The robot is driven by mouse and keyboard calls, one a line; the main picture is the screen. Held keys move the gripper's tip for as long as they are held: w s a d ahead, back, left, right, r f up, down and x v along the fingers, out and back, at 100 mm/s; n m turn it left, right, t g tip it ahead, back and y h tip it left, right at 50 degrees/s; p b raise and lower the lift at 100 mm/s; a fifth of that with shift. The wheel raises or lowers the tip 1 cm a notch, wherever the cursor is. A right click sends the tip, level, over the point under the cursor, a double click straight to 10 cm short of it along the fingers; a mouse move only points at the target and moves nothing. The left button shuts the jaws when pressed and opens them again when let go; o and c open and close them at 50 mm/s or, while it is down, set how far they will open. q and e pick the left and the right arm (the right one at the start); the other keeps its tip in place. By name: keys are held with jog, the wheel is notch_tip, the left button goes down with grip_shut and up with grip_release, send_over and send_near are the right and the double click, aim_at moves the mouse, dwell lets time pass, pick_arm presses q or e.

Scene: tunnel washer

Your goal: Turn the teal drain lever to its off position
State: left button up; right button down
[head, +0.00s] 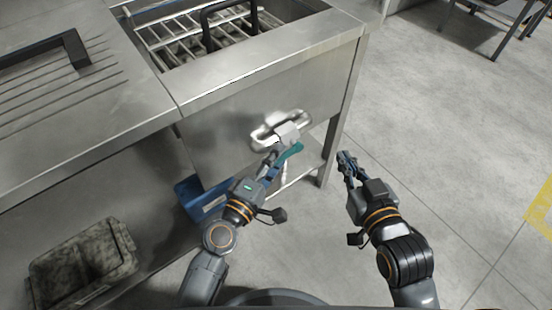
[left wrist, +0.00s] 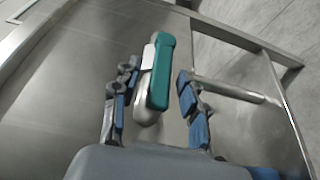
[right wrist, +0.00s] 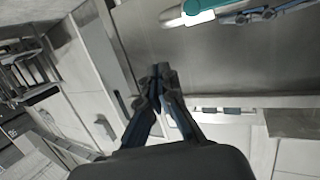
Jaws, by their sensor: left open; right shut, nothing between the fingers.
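The teal drain lever (head: 291,151) sits on a pale metal fitting (head: 286,134) at the front of the steel sink unit. In the left wrist view the teal lever (left wrist: 160,72) lies between the fingers of my open left gripper (left wrist: 152,92), with gaps visible on both sides. My left gripper (head: 270,165) reaches the lever from below left in the head view and partly covers it. My right gripper (head: 345,160) is shut and empty, to the right of the lever. In the right wrist view the lever (right wrist: 200,8) shows at the top edge, beyond the closed fingertips (right wrist: 160,72).
A looped metal handle or pipe (head: 265,131) is beside the lever. A blue container (head: 193,200) stands below the unit. The unit's leg (head: 331,150) is close to my right gripper.

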pick_arm(q)
grip_shut()
